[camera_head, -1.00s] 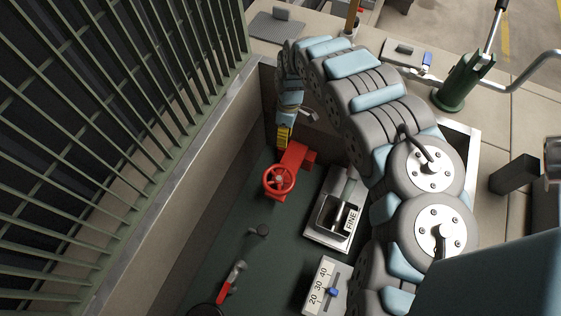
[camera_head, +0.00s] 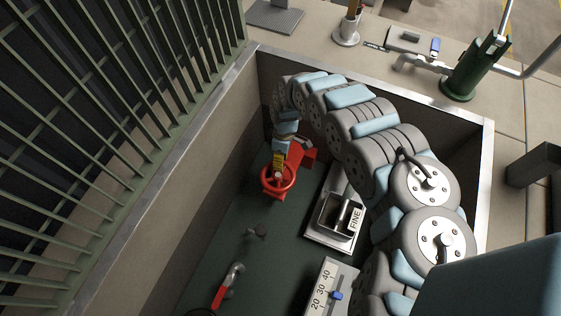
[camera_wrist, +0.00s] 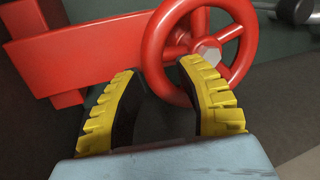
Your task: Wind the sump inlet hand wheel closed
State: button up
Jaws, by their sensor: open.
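The red hand wheel (camera_head: 278,191) with its spokes and metal hub sits on a red bracket (camera_head: 309,158) low in the pit. In the wrist view the wheel (camera_wrist: 153,58) fills the upper right, with the bracket (camera_wrist: 85,55) running left from it. My gripper (camera_head: 278,172) is at the wheel's upper rim in the head view. In the wrist view its yellow ribbed fingers (camera_wrist: 160,75) are open and empty. The right fingertip overlaps the wheel's opening beside the hub; the left lies outside the rim. Whether they touch the wheel I cannot tell.
A metal box labelled FINE (camera_head: 337,218), a scale plate (camera_head: 328,285) and a red-handled lever (camera_head: 228,287) stand near the wheel. A green slatted grating (camera_head: 120,130) borders the pit at left. My arm's links cross the right side.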

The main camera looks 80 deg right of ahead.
jog(key=shift+c, duration=0.2)
grip_shut()
jog(key=shift+s+r+p, duration=0.1)
jog(key=shift+r+p, duration=0.15)
jog(key=shift+p, duration=1)
